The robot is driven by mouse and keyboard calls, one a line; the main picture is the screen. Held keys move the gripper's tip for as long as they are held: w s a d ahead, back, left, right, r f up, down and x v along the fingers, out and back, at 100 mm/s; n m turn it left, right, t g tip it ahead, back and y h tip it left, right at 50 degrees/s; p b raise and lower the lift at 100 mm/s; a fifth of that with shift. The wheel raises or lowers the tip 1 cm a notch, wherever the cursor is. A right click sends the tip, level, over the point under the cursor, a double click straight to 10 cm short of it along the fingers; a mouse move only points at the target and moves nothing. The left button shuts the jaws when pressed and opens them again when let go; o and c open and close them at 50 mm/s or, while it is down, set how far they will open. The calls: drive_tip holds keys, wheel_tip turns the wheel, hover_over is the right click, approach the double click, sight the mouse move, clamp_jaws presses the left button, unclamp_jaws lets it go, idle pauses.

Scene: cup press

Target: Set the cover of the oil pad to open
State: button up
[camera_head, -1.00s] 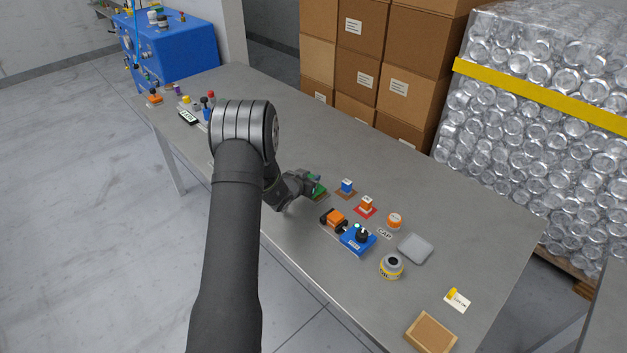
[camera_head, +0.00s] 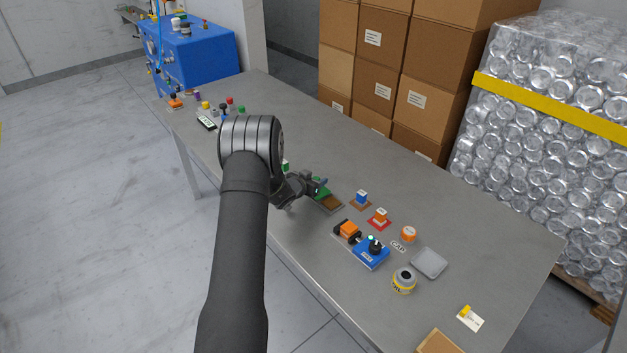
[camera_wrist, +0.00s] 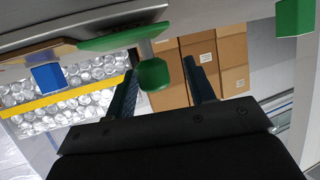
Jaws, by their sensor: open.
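The oil pad has a green cover (camera_head: 321,191) and a brown surface (camera_head: 330,203), bare on the right in the head view. The cover sits toward the left end of the pad. My gripper (camera_head: 322,184) is at the cover. In the wrist view, the green cover (camera_wrist: 125,38) bears a green knob (camera_wrist: 153,74). The knob stands between the fingers of my open gripper (camera_wrist: 162,84), with visible gaps beside it. In the head view my gripper partly hides the cover.
A blue block (camera_head: 361,197) and an orange block (camera_head: 380,215) on a red base stand right of the pad. The table behind the blocks is clear.

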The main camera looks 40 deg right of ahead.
drive_tip(key=v, duration=1.7)
drive_tip(key=shift+a+r, duration=0.2)
drive_tip(key=x, duration=1.7)
drive_tip(key=shift+s+d+f, duration=0.1)
drive_tip(key=shift+d+f, duration=0.1)
drive_tip(key=shift+f, duration=0.05)
drive_tip(key=shift+s, duration=0.2)
idle(1.5)
